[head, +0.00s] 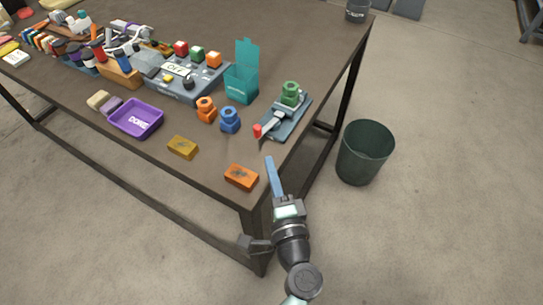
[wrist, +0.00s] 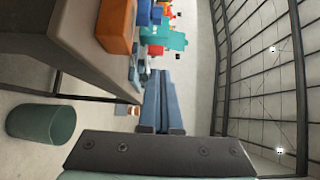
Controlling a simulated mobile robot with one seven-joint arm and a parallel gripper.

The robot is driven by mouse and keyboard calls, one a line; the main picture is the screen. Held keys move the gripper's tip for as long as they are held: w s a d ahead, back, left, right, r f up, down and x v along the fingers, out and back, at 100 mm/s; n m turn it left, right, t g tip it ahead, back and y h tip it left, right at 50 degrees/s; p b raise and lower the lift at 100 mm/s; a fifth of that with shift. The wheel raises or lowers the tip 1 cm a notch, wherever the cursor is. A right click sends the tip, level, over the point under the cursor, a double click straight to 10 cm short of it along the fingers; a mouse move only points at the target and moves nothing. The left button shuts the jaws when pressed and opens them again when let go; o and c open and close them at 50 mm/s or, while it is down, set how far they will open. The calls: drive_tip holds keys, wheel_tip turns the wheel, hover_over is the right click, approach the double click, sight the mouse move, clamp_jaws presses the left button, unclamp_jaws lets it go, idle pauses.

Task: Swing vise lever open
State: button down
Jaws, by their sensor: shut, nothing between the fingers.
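The vise (head: 283,118) sits near the table's right edge in the head view, on a blue-grey base plate. Its metal lever (head: 272,123) lies across the plate and ends in a red tip (head: 257,130) at the front left. A green part (head: 290,94) stands at the vise's far end. My gripper (head: 268,158) is shut and empty, with its long blue fingers pointing toward the table just in front of the red tip, apart from it as far as I can tell. The fingers also show in the wrist view (wrist: 162,74), where they partly hide the things beyond.
An orange block (head: 241,176) lies at the table's front corner, left of my gripper. Blue (head: 230,121) and orange (head: 206,111) knob-like parts and a teal open box (head: 241,84) stand left of the vise. A dark bin (head: 364,153) stands on the floor at right.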

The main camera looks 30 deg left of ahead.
drive_tip(key=shift+s+d+f, duration=0.1)
drive_tip(key=shift+s+d, duration=0.25)
drive_tip(key=shift+s, duration=0.5)
drive_tip(key=shift+s+d+r, duration=0.1)
drive_tip(key=shift+s+d, duration=0.2)
drive_tip(key=shift+s, duration=0.55)
drive_tip(key=shift+s+d+f, duration=0.1)
drive_tip(key=shift+s+d, duration=0.25)
drive_tip(key=shift+s, duration=0.5)
